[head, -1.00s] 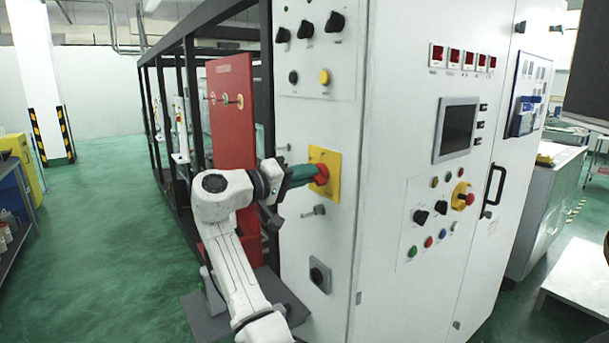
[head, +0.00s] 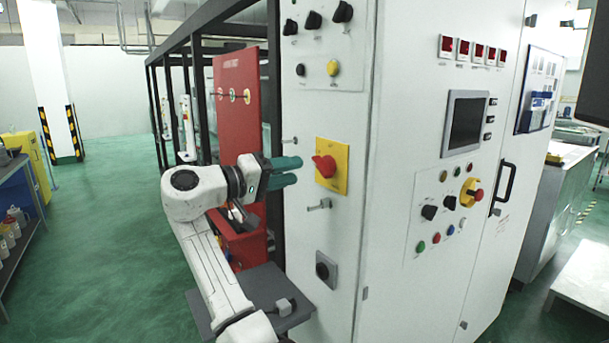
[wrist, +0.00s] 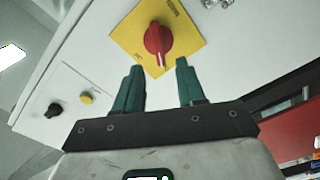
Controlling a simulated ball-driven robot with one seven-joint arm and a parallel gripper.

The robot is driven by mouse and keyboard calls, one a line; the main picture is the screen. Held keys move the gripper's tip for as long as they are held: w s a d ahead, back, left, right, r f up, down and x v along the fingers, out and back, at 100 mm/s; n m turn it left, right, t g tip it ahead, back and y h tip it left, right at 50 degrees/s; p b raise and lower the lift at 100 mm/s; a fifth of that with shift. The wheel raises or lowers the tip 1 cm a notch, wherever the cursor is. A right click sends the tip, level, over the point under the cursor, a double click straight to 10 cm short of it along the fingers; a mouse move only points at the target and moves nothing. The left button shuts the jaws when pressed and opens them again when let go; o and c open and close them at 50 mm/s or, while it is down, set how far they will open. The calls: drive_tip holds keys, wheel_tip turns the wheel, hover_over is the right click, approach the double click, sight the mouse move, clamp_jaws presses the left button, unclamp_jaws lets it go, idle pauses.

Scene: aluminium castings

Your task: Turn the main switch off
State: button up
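The main switch is a red rotary knob (head: 324,166) on a yellow plate (head: 340,180) on the side of the white cabinet. In the wrist view the red knob (wrist: 158,40) sits ahead of the fingertips, its white pointer line toward the bottom of the picture, on the yellow plate (wrist: 190,38). My gripper (head: 298,171) is left of the knob in the head view, with a gap between them. In the wrist view my gripper (wrist: 159,66) has its two green fingers spread apart, with nothing between them.
The white cabinet (head: 400,60) carries a black knob row (head: 313,19) above the switch and a grey socket (head: 326,268) below. A small metal latch (head: 319,204) sticks out just under the plate. A red panel (head: 237,95) stands behind my arm.

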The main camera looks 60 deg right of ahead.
drive_tip(key=shift+b+v, duration=0.45)
drive_tip(key=shift+v, duration=1.9)
